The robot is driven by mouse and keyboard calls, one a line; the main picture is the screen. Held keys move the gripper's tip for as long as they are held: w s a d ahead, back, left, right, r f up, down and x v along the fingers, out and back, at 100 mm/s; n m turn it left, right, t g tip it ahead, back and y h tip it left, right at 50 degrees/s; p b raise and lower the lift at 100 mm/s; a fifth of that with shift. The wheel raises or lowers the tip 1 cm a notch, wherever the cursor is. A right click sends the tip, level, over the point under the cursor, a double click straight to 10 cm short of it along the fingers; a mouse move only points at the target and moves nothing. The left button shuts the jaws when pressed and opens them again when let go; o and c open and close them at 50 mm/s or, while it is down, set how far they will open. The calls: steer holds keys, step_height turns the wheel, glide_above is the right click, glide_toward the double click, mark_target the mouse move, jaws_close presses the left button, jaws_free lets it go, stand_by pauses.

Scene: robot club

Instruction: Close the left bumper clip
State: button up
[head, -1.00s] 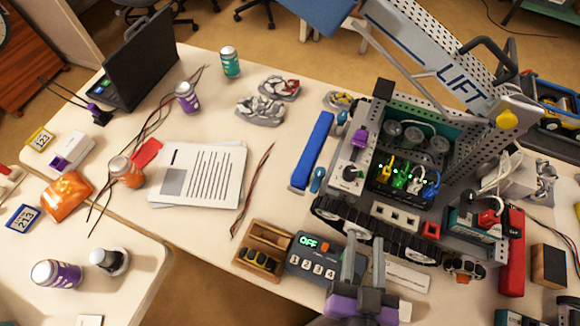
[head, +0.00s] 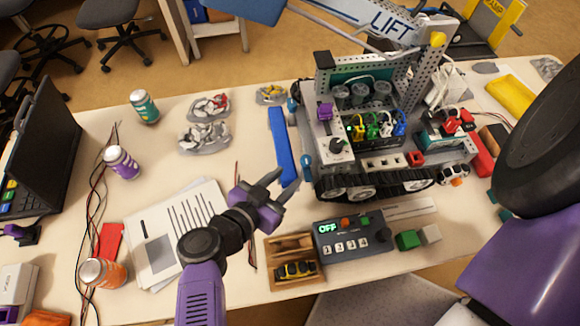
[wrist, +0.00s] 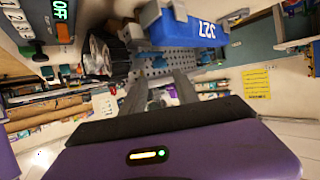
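The blue bumper (head: 282,147) lies along the left side of the competition robot (head: 375,150) on the table. Small blue clip-like parts show near its far end (head: 293,105) and near end (head: 307,168); I cannot tell from here whether either is closed. My gripper (head: 289,178) is open and empty, its fingertips close to the bumper's near end; contact cannot be judged. In the wrist view, my gripper's fingers (wrist: 160,82) stand apart, below a blue block with white digits (wrist: 190,30), which seems to be the bumper.
A control box with a green OFF display (head: 352,238) and a wooden tray (head: 290,278) stand in front of the robot. Papers (head: 170,235), cans and loose wires lie to the left. A green block (head: 407,240) sits right of the box.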

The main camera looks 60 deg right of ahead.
mark_target(303, 164)
steer(key=p+x, duration=0.1)
steer(key=x, duration=0.6)
steer(key=shift+s+d+f, duration=0.1)
steer(key=shift+d, duration=0.1)
jaws_close()
